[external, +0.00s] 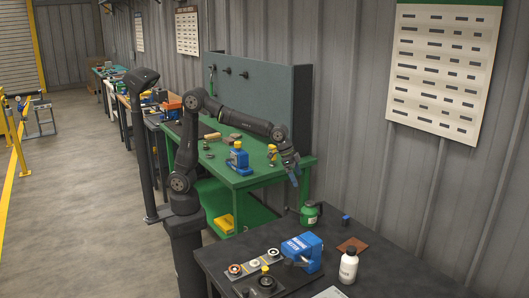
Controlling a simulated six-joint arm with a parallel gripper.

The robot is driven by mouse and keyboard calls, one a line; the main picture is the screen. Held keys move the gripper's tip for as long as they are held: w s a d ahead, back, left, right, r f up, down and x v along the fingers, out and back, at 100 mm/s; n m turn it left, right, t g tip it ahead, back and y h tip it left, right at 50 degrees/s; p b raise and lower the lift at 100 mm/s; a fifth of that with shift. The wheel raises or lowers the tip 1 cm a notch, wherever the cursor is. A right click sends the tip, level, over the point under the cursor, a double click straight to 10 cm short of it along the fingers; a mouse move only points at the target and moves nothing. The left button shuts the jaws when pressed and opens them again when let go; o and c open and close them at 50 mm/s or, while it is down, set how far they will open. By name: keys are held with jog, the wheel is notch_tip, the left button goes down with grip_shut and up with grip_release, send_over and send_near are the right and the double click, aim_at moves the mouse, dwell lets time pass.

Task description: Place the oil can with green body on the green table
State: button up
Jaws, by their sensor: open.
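The oil can with a green body (311,214) stands upright on the dark table (400,272) in front, near its back left edge. The green table (262,172) stands behind, against the wall side, with several things on its top. My gripper (296,180) is open and empty. It points down near the right end of the green table, above and a little left of the green oil can in the picture, apart from it. The fingers are small in this view.
A blue machine (302,247), a white bottle (348,265), a brown pad (352,244) and a small blue item (346,220) are on the dark table. A blue container (238,158) and a yellow item (272,152) stand on the green table. A yellow bin (224,223) sits on its lower shelf.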

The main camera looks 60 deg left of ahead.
jog(key=shift+w, duration=0.1)
jog(key=w+a+f+t+h, duration=0.2)
jog(key=w+a+f+t, duration=0.3)
jog(key=w+a+f, duration=0.4)
jog(key=s+a+f+m+g+h, duration=0.1)
jog(key=s+f+m+g+h, duration=0.15)
jog(key=s+h, duration=0.2)
jog(key=s+a+f+m+g+h, duration=0.1)
jog(key=s+f+m+h, duration=0.1)
jog(key=s+f+h, duration=0.3)
jog(key=y, duration=0.2)
send_near(306, 214)
jog(key=w+f, duration=0.2)
jog(key=f, duration=0.1)
jog(key=w+f, duration=0.2)
jog(key=shift+f, duration=0.1)
jog(key=shift+r+x, duration=0.2)
jog(key=shift+x, duration=1.35)
jog(key=shift+r+x, duration=0.15)
jog(key=shift+x, duration=1.35)
jog(key=shift+w+d, duration=0.1)
jog(key=shift+d, duration=0.05)
